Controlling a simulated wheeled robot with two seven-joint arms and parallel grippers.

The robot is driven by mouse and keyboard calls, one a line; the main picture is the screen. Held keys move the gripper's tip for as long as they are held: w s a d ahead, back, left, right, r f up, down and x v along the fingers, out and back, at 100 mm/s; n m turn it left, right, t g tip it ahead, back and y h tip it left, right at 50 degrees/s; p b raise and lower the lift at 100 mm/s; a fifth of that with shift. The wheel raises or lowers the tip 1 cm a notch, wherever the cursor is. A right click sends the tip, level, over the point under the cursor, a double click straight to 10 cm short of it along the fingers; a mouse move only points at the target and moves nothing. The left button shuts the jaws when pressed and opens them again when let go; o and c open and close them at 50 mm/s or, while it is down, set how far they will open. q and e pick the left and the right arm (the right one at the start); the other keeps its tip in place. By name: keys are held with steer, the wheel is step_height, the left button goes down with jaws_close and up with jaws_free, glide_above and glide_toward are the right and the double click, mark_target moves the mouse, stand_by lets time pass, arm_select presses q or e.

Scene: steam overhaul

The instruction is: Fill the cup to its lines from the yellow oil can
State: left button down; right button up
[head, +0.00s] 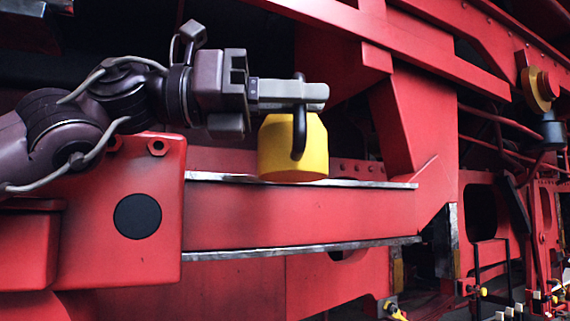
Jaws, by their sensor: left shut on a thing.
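My left gripper (308,93) is shut on the can's black handle (299,135), which faces me. The can's lower part overlaps the upper bright-edged slide bar in the picture; whether it touches cannot be told. No spout shows. I cannot make out a cup with lines; the can and gripper hide part of the place behind them. My right gripper is not in view.
A red bar with bright metal edges (300,216) runs across below the can. A red block with a black disc (137,216) stands to its left. A red upright bracket (410,130) stands right of the can. A dark cylinder (552,131) hangs at the far right.

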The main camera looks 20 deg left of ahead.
mark_target(299, 74)
arm_select(q)
steer(key=shift+r+n+p, duration=1.2)
steer(key=shift+r+p, duration=0.7)
steer(key=shift+p, duration=0.5)
steer(key=shift+r+n, duration=0.5)
steer(key=shift+r, duration=0.25)
steer(key=shift+s+r+n, duration=0.1)
steer(key=shift+r+n, duration=0.5)
steer(key=shift+r, duration=0.15)
step_height(299, 74, down, 6)
steer(key=m+b, duration=0.3)
steer(key=b, duration=0.2)
steer(key=shift+w+f+m+b, duration=0.2)
steer(key=shift+f+m+b, duration=0.25)
steer(key=shift+m, duration=0.35)
steer(key=shift+r, duration=0.1)
steer(key=shift+s, duration=0.1)
